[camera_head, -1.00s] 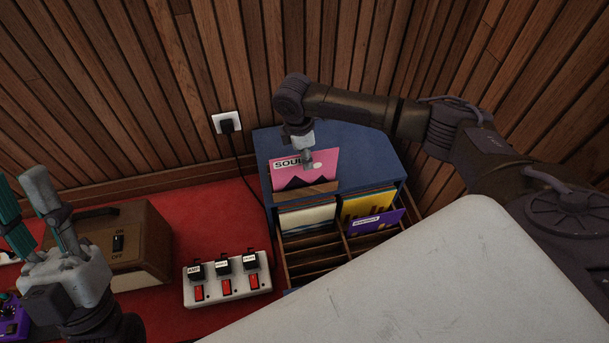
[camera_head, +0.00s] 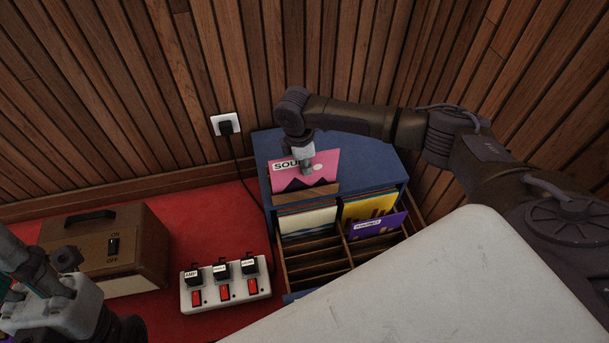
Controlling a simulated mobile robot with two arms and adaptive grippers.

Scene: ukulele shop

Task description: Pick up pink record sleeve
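The pink record sleeve (camera_head: 325,164), with a dark pattern and a "SOU..." label, stands on top of the blue record cabinet (camera_head: 370,150), in a wooden holder along its front edge. My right gripper (camera_head: 309,172) is right at the sleeve, in front of its upper middle, and covers part of the label. Its fingers are too small and overlapped to tell whether they are open or closed on the sleeve. My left gripper (camera_head: 25,275) is at the lower left edge, partly cut off, with its fingers apart and nothing seen between them.
Cream sleeves (camera_head: 308,221), yellow sleeves (camera_head: 370,207) and a purple sleeve (camera_head: 378,226) stand in the cabinet's slots below. A white switch box (camera_head: 226,292) and a brown case (camera_head: 140,250) sit on the red surface. A pale panel (camera_head: 430,285) fills the lower right.

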